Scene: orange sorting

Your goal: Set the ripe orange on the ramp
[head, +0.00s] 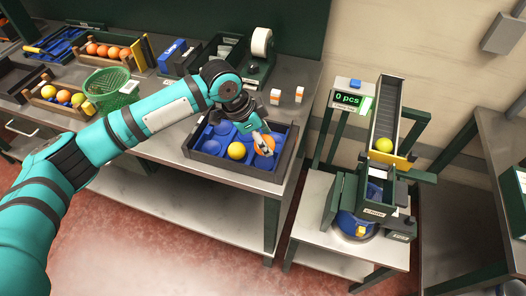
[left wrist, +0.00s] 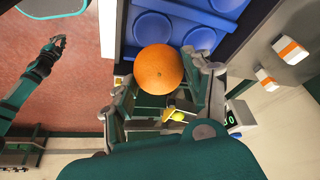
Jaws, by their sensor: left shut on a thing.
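A ripe orange (head: 265,149) is between the fingers of my left gripper (head: 264,141), at the right side of a dark tray with blue cups (head: 188,150). The left wrist view shows the orange (left wrist: 158,70) between the two fingers, with blue cups beyond it. I cannot tell whether it is clear of its cup. The ramp (head: 387,105) is a grey sloping chute on the green machine at the right; a yellow-green fruit (head: 383,145) sits at its lower end. My right gripper (left wrist: 57,43) appears small at the left of the left wrist view; its jaws are unclear.
A yellow fruit (head: 236,151) lies in the tray. A display reading "0 pcs" (head: 347,98) stands beside the ramp. A green basket (head: 108,88), fruit crates and a tape dispenser (head: 261,48) stand farther back. A gap separates the bench from the machine's stand.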

